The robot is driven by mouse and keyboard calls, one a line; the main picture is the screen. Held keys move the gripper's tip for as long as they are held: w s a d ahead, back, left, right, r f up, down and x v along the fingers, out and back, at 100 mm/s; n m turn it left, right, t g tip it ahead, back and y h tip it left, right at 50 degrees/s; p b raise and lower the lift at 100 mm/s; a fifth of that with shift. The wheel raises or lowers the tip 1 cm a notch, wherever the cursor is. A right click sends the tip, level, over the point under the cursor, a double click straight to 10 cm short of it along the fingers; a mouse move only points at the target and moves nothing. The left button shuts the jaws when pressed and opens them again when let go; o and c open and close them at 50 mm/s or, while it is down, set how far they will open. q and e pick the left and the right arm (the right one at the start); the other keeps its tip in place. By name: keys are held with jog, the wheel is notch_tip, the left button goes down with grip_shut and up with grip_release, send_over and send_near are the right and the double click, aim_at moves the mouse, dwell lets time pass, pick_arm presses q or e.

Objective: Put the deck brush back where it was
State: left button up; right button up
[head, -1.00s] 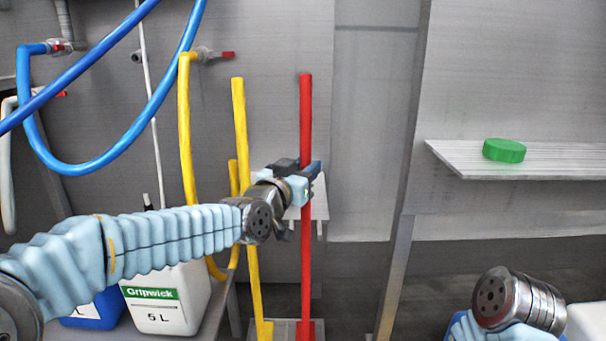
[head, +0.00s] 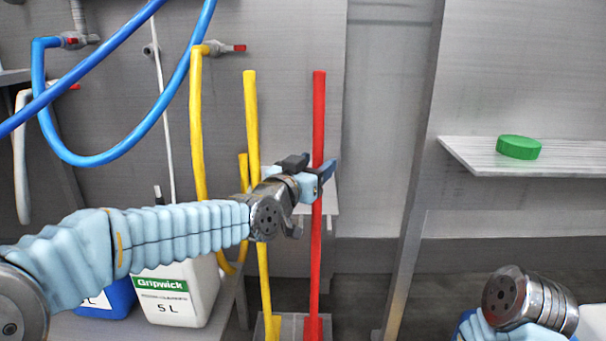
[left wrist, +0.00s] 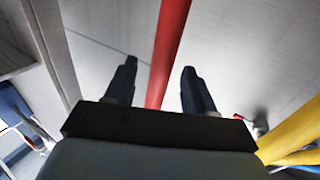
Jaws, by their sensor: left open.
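A long red pole (head: 319,112), which looks like a brush handle, stands nearly upright with its red foot (head: 313,328) on a grey stand (head: 293,322). A yellow pole (head: 251,112) stands left of it on the same stand. My left gripper (head: 318,173) is open at the red pole's upper part. In the left wrist view the red pole (left wrist: 166,50) passes between its two spread fingers, with a gap on each side. Which pole is the deck brush I cannot tell, as no bristles show. My right arm's wrist is at the lower right; its gripper is out of view.
A grey shelf (head: 570,160) with a green round item (head: 519,147) is at the right. Blue hose (head: 110,158) and yellow hose (head: 196,130) hang at the left. A white Gripwick canister (head: 205,285) and a blue one (head: 117,300) stand below my left arm.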

pick_arm(q)
jog(key=v, duration=1.1)
jog(key=w+a+f+n+g+y, duration=0.1)
jog(key=a+f+g+y, duration=0.15)
jog(key=f, duration=1.25)
jog(key=w+a+f+n+g+y, duration=0.15)
jog(key=f+g, duration=0.25)
jog(key=f, duration=1.1)
jog(key=s+a+f+n+g, duration=0.1)
jog(key=s+f+g, duration=0.1)
jog(key=s+f, duration=0.5)
jog(key=s+a+f+n+g, duration=0.1)
jog(key=s+f+n+g, duration=0.15)
jog(key=f, duration=0.75)
jog(key=s+a+f+n+g, duration=0.1)
jog(key=s+f+g, duration=0.3)
jog(key=s+f, duration=0.7)
jog(key=shift+s+g+y, duration=0.3)
jog(key=shift+s, duration=0.75)
jog(key=shift+r, duration=0.1)
